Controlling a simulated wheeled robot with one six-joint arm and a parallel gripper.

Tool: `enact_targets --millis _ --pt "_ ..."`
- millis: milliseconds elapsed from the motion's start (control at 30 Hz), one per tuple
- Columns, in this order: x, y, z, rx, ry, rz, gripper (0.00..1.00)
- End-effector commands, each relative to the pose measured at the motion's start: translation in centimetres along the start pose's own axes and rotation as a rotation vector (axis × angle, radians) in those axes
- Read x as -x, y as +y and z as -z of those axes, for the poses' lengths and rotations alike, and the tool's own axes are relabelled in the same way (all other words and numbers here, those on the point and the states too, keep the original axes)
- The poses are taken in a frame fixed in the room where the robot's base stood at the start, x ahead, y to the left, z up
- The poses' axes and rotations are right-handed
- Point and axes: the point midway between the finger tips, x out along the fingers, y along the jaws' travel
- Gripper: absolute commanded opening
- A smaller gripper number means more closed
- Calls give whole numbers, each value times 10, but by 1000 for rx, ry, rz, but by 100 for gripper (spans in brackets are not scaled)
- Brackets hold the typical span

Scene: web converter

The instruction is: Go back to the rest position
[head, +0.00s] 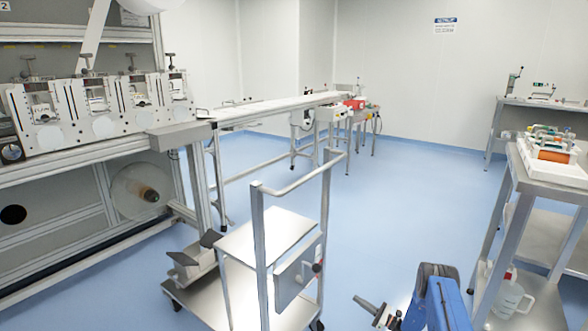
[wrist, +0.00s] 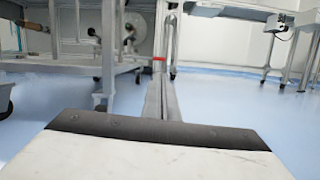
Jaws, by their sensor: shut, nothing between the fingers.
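My gripper (head: 366,304) shows at the bottom of the head view, right of the steel cart, at the end of my blue arm. It is shut and empty. In the wrist view its closed fingers (wrist: 163,98) lie together as a narrow grey bar in the middle, above the open blue floor. No object is held or touched.
A steel cart (head: 268,232) with an upright handle stands left of my gripper. The converter machine (head: 95,110) fills the left side. A steel table (head: 520,182) with a white tray (head: 528,160) and a jug (head: 508,296) below is at right. The blue floor (head: 400,195) between is clear.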

Motion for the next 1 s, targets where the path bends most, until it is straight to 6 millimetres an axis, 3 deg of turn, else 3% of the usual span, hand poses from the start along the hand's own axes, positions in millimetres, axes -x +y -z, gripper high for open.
enact_targets --millis 367,567,1000 --pt "-24 6 -40 35 32 -70 0" --pt "-44 14 -75 69 62 -134 0" --pt "-100 68 -204 219 188 -373 0"
